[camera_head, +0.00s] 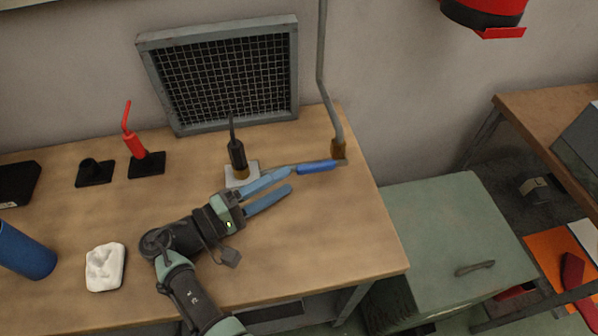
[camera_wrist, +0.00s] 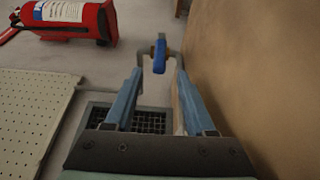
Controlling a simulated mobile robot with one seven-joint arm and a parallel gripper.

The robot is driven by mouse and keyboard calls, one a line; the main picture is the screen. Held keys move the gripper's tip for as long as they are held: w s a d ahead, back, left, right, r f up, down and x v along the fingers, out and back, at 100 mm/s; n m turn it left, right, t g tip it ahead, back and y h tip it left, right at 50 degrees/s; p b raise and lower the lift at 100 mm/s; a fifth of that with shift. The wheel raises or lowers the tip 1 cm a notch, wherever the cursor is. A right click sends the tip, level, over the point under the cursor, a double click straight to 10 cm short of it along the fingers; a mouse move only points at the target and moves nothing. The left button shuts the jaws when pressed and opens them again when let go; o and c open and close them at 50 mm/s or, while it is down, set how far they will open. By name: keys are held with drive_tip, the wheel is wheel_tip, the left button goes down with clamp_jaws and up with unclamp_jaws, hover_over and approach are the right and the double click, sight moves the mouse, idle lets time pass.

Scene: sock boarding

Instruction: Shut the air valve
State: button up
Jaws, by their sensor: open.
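The air valve has a brass body (camera_head: 339,150) at the lower end of a grey pipe, near the back right corner of the wooden workbench. Its blue handle (camera_head: 317,167) points left from the body, toward my gripper. In the wrist view the handle (camera_wrist: 159,60) shows nearly end-on in front of the brass body (camera_wrist: 161,47). My gripper (camera_head: 291,180) has two light blue fingers, spread apart and empty. Its fingertips are just short of the handle in the head view. In the wrist view the handle appears between and beyond the fingertips (camera_wrist: 160,74). Contact is not visible.
A black tool (camera_head: 237,158) on a pale base stands close behind my gripper. A red tool (camera_head: 135,145), a white cloth (camera_head: 105,267) and a blue cylinder (camera_head: 25,250) are left on the bench (camera_head: 340,250). A green cabinet (camera_head: 450,240) stands right of it.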

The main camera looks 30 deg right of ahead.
drive_tip(key=a, duration=0.6)
drive_tip(key=shift+s+a+b, duration=0.15)
drive_tip(key=shift+s+b, duration=0.15)
